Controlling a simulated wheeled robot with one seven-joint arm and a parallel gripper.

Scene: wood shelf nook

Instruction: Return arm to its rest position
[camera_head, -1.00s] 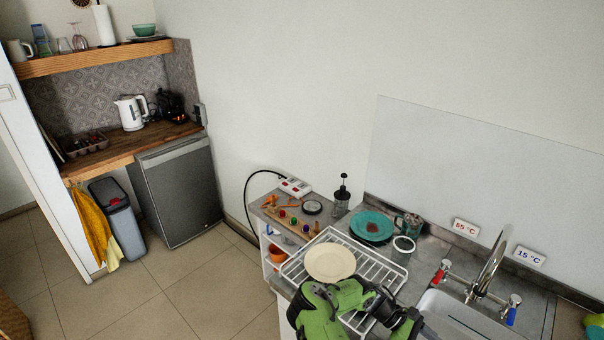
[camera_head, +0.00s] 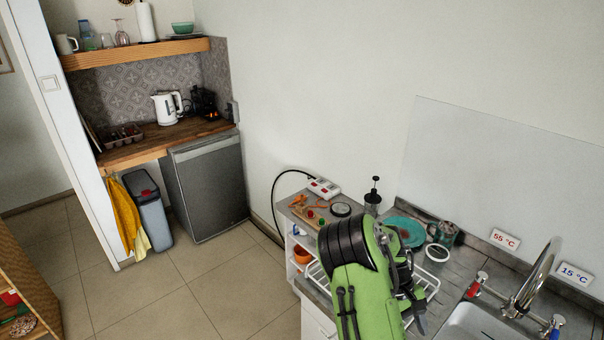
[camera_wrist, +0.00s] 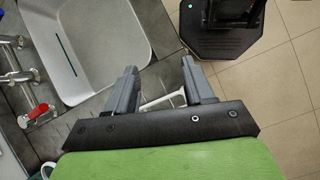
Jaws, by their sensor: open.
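My green arm rises in front of the counter in the head view, with my gripper (camera_head: 416,305) at its right side, pointing down. In the wrist view my gripper (camera_wrist: 160,82) shows two grey fingers spread well apart with nothing held between them. Below the fingers are the counter edge, a white bar that I cannot identify, and the floor. The white dish rack (camera_head: 432,282) is mostly hidden behind my arm.
The sink (camera_wrist: 85,45) and tap (camera_head: 538,272) are at the right of the head view. A teal plate (camera_head: 405,230), a jar (camera_head: 437,252) and a French press (camera_head: 373,195) stand behind my arm. The tiled floor (camera_head: 200,285) at left is clear.

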